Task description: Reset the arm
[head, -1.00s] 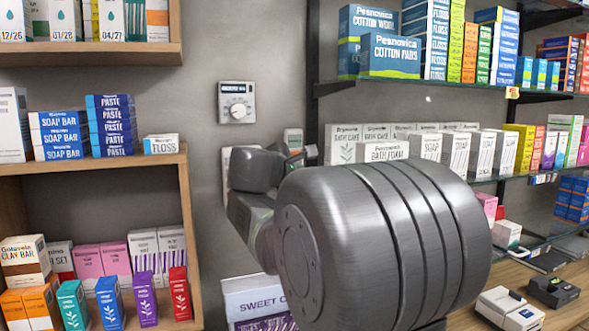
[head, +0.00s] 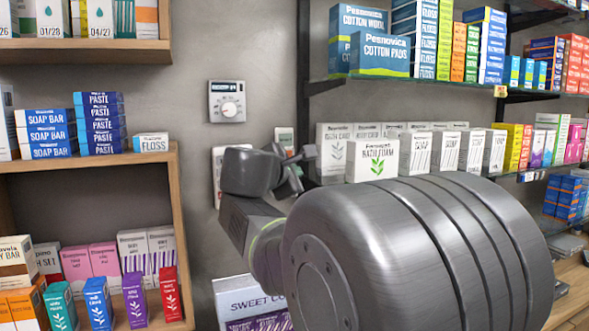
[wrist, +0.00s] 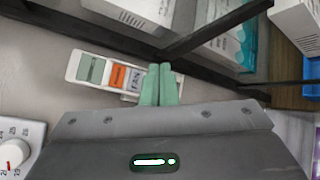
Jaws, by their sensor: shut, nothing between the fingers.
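My gripper (head: 296,172) is at the end of my raised grey arm, in front of the wall in the head view. Its body hides much of the fingers there. In the wrist view my gripper (wrist: 158,84) shows two pale green fingers pressed together with nothing between them. The fingertips overlap the lower right part of a wall switch panel (wrist: 74,66) with coloured switches, one marked FAN; I cannot tell whether they touch it. In the head view this panel (head: 217,172) is partly hidden behind my arm.
A dial thermostat (head: 227,101) is on the wall above my gripper; its dial (wrist: 17,146) shows in the wrist view. A wooden shelf unit (head: 90,160) with boxes stands left. Dark-framed shelves (head: 312,88) with boxes stand right, close to my gripper. A purple-and-white carton (head: 250,296) is below.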

